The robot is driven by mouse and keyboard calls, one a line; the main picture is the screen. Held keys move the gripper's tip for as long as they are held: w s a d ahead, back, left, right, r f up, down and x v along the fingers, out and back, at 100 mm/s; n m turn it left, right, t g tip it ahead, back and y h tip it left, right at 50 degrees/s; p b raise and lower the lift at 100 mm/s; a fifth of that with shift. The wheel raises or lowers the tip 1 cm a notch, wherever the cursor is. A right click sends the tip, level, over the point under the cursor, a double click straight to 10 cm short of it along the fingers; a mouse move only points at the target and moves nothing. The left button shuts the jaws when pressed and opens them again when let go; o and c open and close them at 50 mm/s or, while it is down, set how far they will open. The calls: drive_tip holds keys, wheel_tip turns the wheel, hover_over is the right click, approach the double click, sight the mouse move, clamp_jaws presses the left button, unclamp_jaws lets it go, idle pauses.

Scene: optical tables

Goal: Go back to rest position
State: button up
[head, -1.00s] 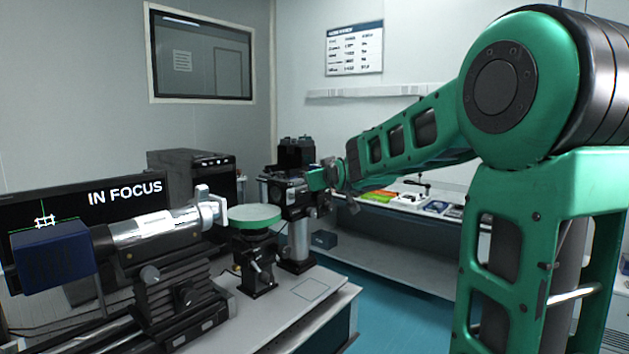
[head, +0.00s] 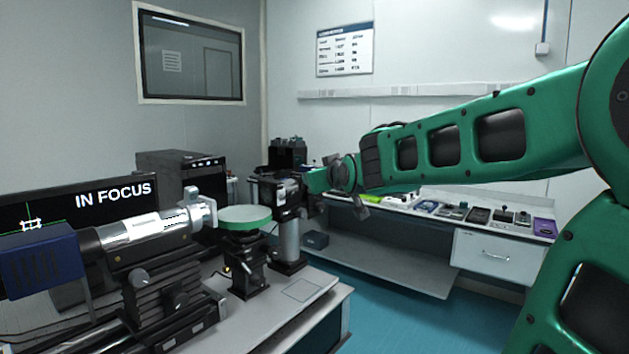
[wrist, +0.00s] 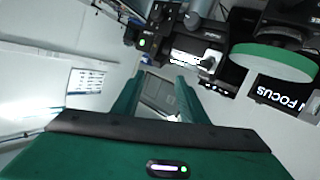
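My gripper (head: 316,182) is at the end of my green arm in the head view, beside the black device on a post (head: 278,190). I cannot tell from there whether they touch. In the wrist view, my gripper (wrist: 160,84) shows two green fingers apart with nothing between them. The wrist view is tilted and shows the wall and black equipment beyond the fingers. The round green-rimmed disc (head: 245,218) stands on its mount left of my gripper, and also shows at upper right in the wrist view (wrist: 272,62).
A silver-and-black optical tube (head: 150,228) and a screen reading IN FOCUS (head: 110,193) are at left on the optical table (head: 262,325). A side bench (head: 480,232) with small items stands behind and below my arm. Teal floor (head: 395,315) is open between them.

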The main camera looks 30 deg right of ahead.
drive_tip(key=s+d+f+m+g, duration=0.2)
drive_tip(key=s+f+g, duration=0.3)
drive_tip(key=s+f, duration=0.55)
drive_tip(key=s+a+f+m+g+y, duration=0.1)
drive_tip(key=s+a+f+g, duration=0.1)
drive_tip(key=s+f, duration=0.3)
drive_tip(key=s+a+f+m+g+y, duration=0.1)
drive_tip(key=s+f+g, duration=0.3)
drive_tip(key=s, duration=0.8)
drive_tip(key=s+a+f+m+g+y, duration=0.1)
drive_tip(key=s+a+f+g+y, duration=0.1)
drive_tip(key=s+f, duration=0.6)
drive_tip(key=shift+s+a+m+g, duration=0.4)
drive_tip(key=shift+s+a+g, duration=0.3)
drive_tip(key=shift+g, duration=0.3)
drive_tip(key=shift+w+d+f, duration=0.1)
drive_tip(key=shift+w+f, duration=0.3)
drive_tip(key=shift+w, duration=0.35)
drive_tip(key=shift+s+r, duration=0.1)
drive_tip(key=shift+s, duration=0.15)
drive_tip(key=shift+c, duration=1)
